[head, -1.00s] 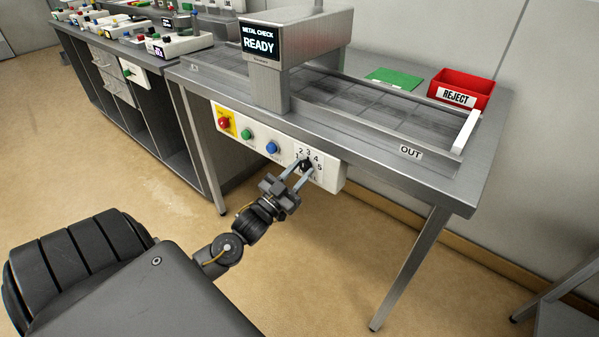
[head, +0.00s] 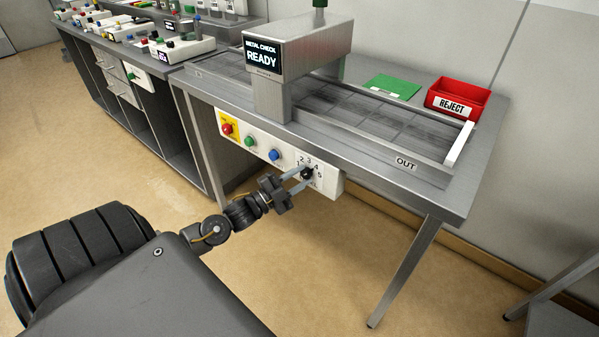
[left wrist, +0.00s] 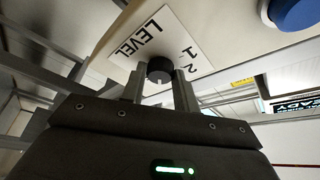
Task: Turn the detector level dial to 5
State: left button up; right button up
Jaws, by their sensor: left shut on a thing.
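The detector level dial (head: 307,173) is a small black knob on the right end of the white control panel (head: 262,148), under the metal check machine. Numbers 2 to 5 show around it in the head view. My left gripper (head: 305,174) is shut on the dial, with one finger on each side. In the left wrist view the black dial (left wrist: 160,69) sits between the fingertips, beside a white label reading LEVEL with 1 and 2. The dial's pointer is not clear. My right gripper is not in view.
On the panel left of the dial are a red button (head: 227,129) on yellow, a green button (head: 250,141) and a blue button (head: 274,155). The metal check display (head: 262,55) reads READY. A red REJECT bin (head: 457,100) and green sheet (head: 393,87) are on the table.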

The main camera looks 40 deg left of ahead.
pick_arm(q)
jog(key=m+p, duration=0.1)
jog(key=m+g, duration=0.1)
jog(key=m, duration=0.1)
jog(key=shift+r+h+p, duration=0.25)
jog(key=shift+h+p, duration=0.15)
jog(key=shift+m+g+p, duration=0.3)
jog(key=shift+m, duration=0.7)
jog(key=shift+m+g+p, duration=0.6)
jog(key=shift+m+p, duration=0.35)
jog(key=shift+m, duration=0.55)
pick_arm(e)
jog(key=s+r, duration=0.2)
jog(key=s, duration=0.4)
pick_arm(q)
jog(key=o, duration=1)
jog(key=shift+s, duration=0.1)
